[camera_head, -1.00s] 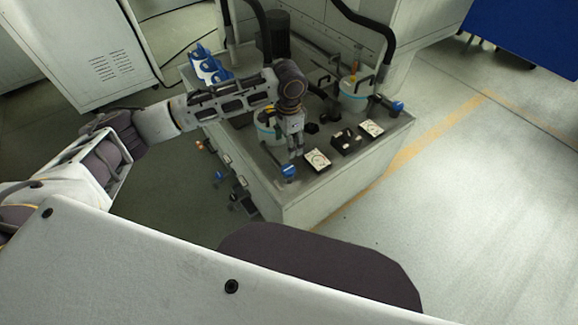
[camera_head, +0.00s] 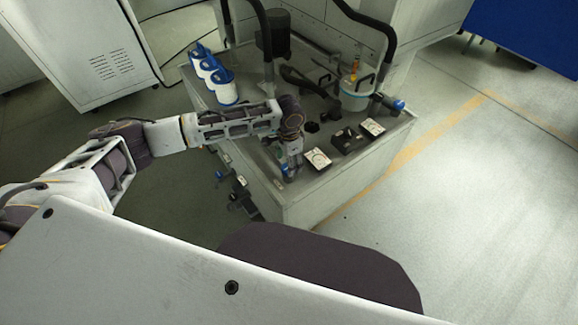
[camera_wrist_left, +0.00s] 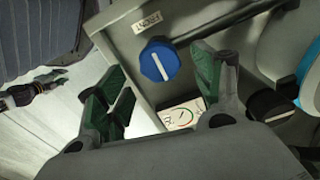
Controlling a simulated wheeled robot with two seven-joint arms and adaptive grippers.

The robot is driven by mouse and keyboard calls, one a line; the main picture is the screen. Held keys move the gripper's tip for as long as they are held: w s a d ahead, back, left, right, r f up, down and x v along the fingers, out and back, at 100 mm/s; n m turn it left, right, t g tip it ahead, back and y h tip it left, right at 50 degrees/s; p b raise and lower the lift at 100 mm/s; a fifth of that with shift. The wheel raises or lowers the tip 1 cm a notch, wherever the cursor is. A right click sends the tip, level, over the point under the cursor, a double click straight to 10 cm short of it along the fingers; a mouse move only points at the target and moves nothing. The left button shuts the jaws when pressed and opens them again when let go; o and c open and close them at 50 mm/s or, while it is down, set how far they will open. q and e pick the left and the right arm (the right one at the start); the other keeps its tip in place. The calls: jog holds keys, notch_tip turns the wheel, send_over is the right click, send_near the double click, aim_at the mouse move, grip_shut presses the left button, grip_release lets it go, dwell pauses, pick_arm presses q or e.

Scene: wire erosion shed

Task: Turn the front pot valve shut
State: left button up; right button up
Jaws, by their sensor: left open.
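The front pot valve has a blue knob (camera_wrist_left: 159,60) with a white line on its face. In the left wrist view the line runs roughly crosswise to the dark pipe (camera_wrist_left: 225,22) behind it. My left gripper (camera_wrist_left: 160,68) is open, and its green-padded fingers appear on either side of the knob in that view; I cannot tell whether they touch it. In the head view the left gripper (camera_head: 290,168) is at the tank's near corner and mostly hides the blue knob.
A white dial gauge (camera_wrist_left: 183,115) lies close to the fingers. A second blue valve knob (camera_head: 398,105) and a clear pot (camera_head: 356,94) are farther right on the tank top (camera_head: 345,170). Blue-and-white cartridges (camera_head: 226,88) stand at its back left. Floor right of the tank is clear.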

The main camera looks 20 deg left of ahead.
pick_arm(q)
notch_tip(320, 180, down, 2)
jog(key=shift+f, duration=0.5)
pick_arm(e)
jog(key=shift+w+a, duration=0.2)
jog(key=shift+w, duration=0.3)
pick_arm(q)
jog(key=c, duration=1)
pick_arm(e)
jog(key=shift+s+d, duration=0.1)
jog(key=shift+s, duration=0.2)
jog(key=shift+r, duration=0.1)
